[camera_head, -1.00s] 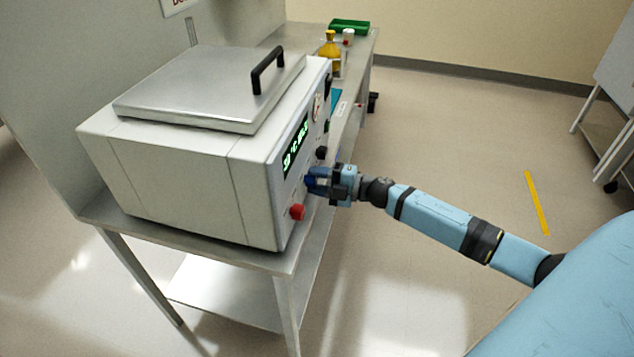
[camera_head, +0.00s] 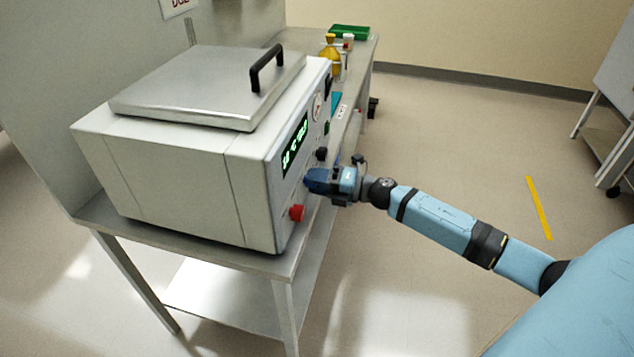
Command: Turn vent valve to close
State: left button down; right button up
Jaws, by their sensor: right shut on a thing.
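A light grey box-shaped machine (camera_head: 180,180) with a metal lid stands on the bench, its control panel facing right. My right gripper (camera_head: 313,181) is at the lower part of this panel, between a red knob (camera_head: 297,213) and a black knob (camera_head: 322,154). It is shut on what looks like the vent valve, whose handle is mostly hidden by the fingers. How far the valve is turned cannot be read from here. My left gripper is not in view.
The lid has a black handle (camera_head: 268,67), and a green display (camera_head: 294,145) is lit on the panel. Behind the machine stand a yellow bottle (camera_head: 330,50) and a green tray (camera_head: 349,32). The floor right of the bench is open.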

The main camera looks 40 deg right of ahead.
dwell(0.3)
jog(key=o, duration=0.9)
jog(key=shift+o, duration=0.2)
jog(key=v, duration=1.4)
